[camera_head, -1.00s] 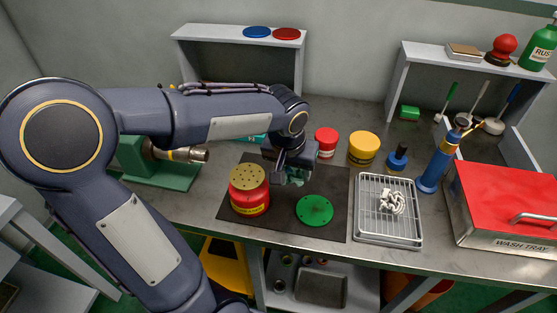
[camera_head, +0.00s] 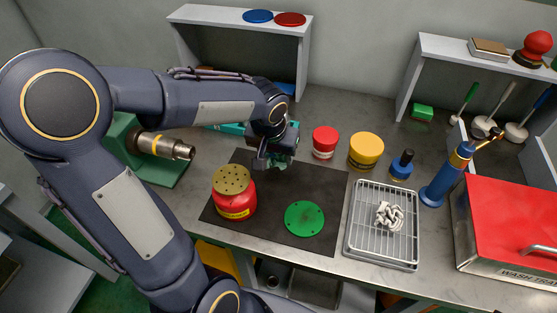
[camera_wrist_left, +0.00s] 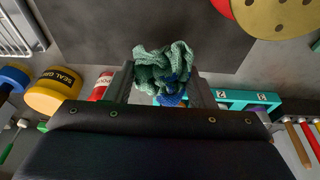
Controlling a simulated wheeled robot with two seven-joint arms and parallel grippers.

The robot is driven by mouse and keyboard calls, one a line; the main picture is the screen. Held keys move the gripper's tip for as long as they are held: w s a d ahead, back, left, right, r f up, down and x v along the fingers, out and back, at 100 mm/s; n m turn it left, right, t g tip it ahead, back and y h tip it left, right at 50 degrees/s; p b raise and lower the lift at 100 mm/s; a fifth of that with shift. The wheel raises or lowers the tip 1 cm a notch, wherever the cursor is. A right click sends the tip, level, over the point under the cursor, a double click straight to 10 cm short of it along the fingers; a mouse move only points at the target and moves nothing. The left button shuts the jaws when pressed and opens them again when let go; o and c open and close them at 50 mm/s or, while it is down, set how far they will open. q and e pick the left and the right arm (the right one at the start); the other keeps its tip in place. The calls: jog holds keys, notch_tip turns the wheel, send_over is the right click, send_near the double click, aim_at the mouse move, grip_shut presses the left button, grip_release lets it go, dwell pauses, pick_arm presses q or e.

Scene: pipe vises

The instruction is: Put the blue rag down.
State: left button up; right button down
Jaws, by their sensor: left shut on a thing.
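My left gripper (camera_head: 275,160) is shut on a crumpled green rag (camera_wrist_left: 162,68). The rag bulges out between the two fingers in the left wrist view, and a little of it shows in the head view (camera_head: 284,158). A blue patch (camera_wrist_left: 174,97) shows just below the green cloth between the fingers; I cannot tell whether it is part of the rag. In the head view the gripper is over the back part of the dark mat (camera_head: 270,190). Whether the rag touches the mat is hidden. My right gripper is not in view.
On the mat stand a red can (camera_head: 235,195) with a perforated top and a flat green disc (camera_head: 304,219). A red jar (camera_head: 325,142) and a yellow tin (camera_head: 365,151) stand behind right. A wire-rack tray (camera_head: 354,245) is at right, a vise (camera_head: 145,150) at left.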

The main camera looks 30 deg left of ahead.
aim_at(278, 156)
pick_arm(q)
jog(key=w+f, duration=0.1)
jog(key=f, duration=0.1)
jog(key=w+a+f, duration=0.1)
jog(key=w+f, duration=0.1)
jog(key=shift+w+a+f, duration=0.2)
jog(key=shift+f, duration=0.2)
jog(key=x, duration=0.3)
jog(key=shift+s+d+f, duration=0.1)
jog(key=shift+s+f, duration=0.1)
jog(key=shift+f, duration=0.05)
